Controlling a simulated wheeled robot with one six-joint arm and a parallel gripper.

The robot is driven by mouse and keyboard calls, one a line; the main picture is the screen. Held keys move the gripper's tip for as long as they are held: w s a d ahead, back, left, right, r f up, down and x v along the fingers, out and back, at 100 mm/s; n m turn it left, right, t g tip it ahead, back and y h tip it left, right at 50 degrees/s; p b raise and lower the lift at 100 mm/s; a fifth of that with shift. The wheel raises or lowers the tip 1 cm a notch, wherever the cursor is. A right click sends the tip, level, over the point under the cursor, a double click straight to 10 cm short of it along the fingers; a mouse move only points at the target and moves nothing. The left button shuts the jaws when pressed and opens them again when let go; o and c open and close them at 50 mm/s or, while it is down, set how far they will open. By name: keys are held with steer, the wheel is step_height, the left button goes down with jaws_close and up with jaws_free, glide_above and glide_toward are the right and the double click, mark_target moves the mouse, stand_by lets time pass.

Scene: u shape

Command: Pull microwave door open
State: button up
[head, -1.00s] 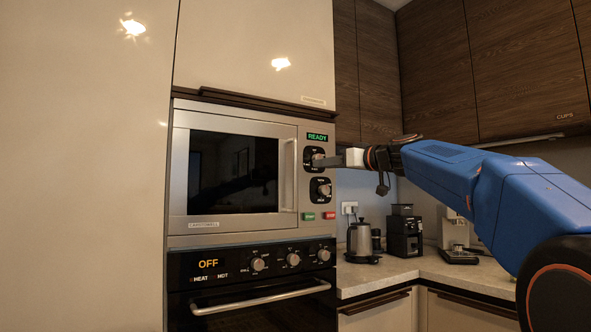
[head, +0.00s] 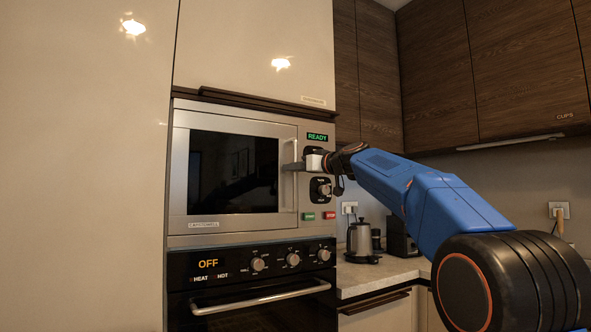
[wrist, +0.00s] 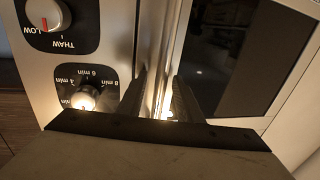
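The microwave door (head: 233,172) is shut flush in its steel frame, with a dark window. Its vertical bar handle (head: 287,192) runs along the door's right side. My gripper (head: 289,167) is at the handle's upper-middle part, reaching in from the right. In the wrist view my gripper (wrist: 160,95) has its two dark fingers apart, one on each side of the bright handle (wrist: 168,50). I cannot tell whether either finger touches it. The door window (wrist: 235,50) lies to the right there. My gripper hides part of the microwave's upper knob in the head view.
A lower knob (head: 320,188) and green and red buttons (head: 319,216) sit right of the handle. The oven below has its own bar handle (head: 262,297). A kettle (head: 361,240) stands on the counter at right. A tall cabinet panel (head: 80,180) flanks the left.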

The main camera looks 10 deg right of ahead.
jaws_close()
